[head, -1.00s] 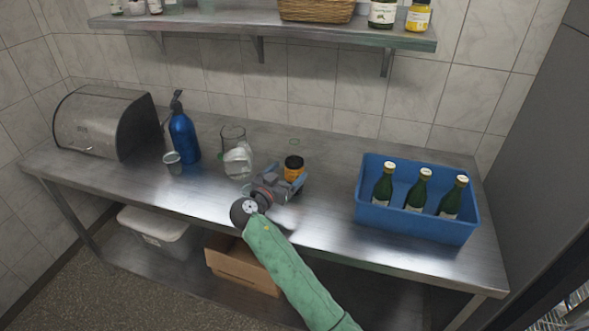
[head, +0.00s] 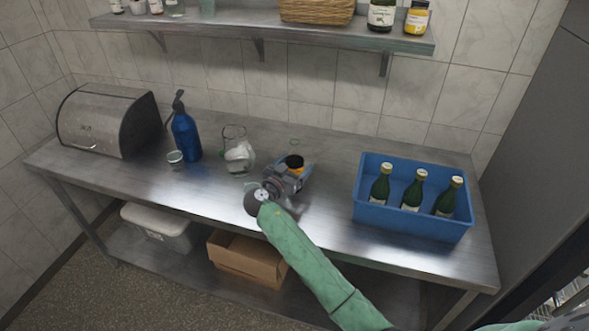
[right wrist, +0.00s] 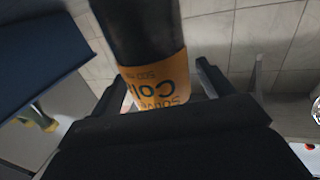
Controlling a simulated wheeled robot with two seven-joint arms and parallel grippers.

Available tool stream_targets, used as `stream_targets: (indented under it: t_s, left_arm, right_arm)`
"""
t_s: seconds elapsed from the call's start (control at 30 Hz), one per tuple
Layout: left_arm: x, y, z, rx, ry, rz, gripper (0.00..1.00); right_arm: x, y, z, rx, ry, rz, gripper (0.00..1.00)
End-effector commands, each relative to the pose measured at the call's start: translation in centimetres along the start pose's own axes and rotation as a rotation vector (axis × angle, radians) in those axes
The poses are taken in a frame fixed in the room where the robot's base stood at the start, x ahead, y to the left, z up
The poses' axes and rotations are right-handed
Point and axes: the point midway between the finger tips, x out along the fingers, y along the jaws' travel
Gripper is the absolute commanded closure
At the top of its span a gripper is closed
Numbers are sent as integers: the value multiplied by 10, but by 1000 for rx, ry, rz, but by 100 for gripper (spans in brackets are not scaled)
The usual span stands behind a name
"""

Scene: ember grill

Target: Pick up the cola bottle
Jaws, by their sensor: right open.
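The cola bottle (head: 295,161) stands on the steel counter, with a dark top and an orange label. In the head view my right gripper (head: 291,178) is in front of it and hides its lower part. In the right wrist view the dark bottle and its orange "Cola" label (right wrist: 158,80) appear upside down between the two fingers of my right gripper (right wrist: 160,88). The jaws are open, with a gap visible at the right finger; contact at the left finger is unclear. My left gripper is not in view.
A glass jug (head: 238,155) stands close to the left of the cola bottle. A blue siphon bottle (head: 185,136) and a small cup (head: 175,158) are farther left. A blue crate (head: 408,220) with green bottles stands right. The counter between is clear.

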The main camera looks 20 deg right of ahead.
Motion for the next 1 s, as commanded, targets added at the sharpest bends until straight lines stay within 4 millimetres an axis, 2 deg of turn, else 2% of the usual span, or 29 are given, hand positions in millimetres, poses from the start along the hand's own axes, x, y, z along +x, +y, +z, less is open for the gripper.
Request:
stream_targets:
  t_s: [0.03,0.3,1.0]
  left_arm:
    - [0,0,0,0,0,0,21]
    - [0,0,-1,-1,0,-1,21]
    - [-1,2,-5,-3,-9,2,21]
  right_arm:
    - [0,0,0,0,0,0,26]
    - [0,0,0,0,0,0,79]
    - [0,-1,-9,3,0,0,80]
